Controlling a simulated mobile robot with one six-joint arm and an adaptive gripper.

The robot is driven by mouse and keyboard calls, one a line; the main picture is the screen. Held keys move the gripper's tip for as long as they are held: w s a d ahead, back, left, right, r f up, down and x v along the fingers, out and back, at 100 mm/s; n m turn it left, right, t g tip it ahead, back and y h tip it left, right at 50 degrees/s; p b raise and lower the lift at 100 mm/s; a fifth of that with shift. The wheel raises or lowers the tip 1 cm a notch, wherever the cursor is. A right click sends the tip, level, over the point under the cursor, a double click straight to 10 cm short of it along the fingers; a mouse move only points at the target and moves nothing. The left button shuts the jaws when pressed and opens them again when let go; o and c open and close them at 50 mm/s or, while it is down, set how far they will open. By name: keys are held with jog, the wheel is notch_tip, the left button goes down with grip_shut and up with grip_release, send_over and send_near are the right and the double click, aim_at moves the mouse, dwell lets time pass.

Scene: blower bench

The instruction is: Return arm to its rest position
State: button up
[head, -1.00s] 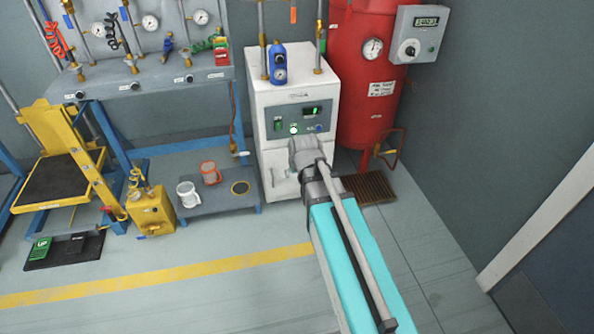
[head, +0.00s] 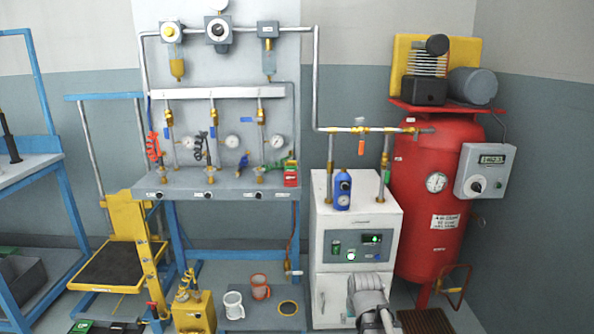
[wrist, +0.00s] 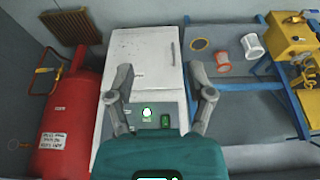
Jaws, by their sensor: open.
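My gripper (wrist: 160,72) shows in the wrist view with its two grey fingers wide apart and nothing between them. Behind the fingers in that view is the white cabinet (wrist: 145,55) with a green-lit panel. In the head view a grey part of my arm (head: 370,292) shows at the bottom, in front of the lower part of the white cabinet (head: 352,222). The gripper's fingers cannot be made out in the head view. I cannot tell how far the arm is from the cabinet.
The red tank (head: 425,205) with a grey control box (head: 485,171) stands right of the cabinet. A blue bottle (head: 343,190) is on the cabinet. A gauge bench (head: 225,182) stands behind.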

jog(key=s+g, duration=0.4)
jog(key=s, duration=0.6)
notch_tip(320, 180, up, 34)
jog(key=p, duration=3.4)
jog(key=shift+w+f+t, duration=0.2)
jog(key=shift+w+t, duration=0.05)
jog(key=shift+t, duration=0.05)
